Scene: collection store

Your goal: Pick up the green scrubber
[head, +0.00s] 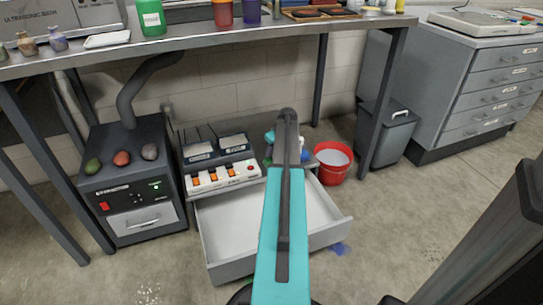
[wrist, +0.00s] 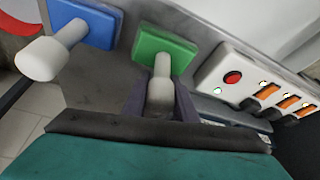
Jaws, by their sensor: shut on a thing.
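The green scrubber (wrist: 165,50) shows in the wrist view as a flat green pad with a pale grey handle pointing toward me. My gripper (wrist: 160,98) has its dark fingers on both sides of that handle and is shut on it. The pad appears to rest on or just over a grey surface; I cannot tell whether it touches. In the head view my arm hides the gripper and most of the scrubber.
A blue scrubber (wrist: 83,22) lies close to the left of the green one. A white power strip (wrist: 262,85) with orange switches is at right. In the head view, an open, empty drawer (head: 228,240) lies below, and a red bucket (head: 322,172) stands right of my arm.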

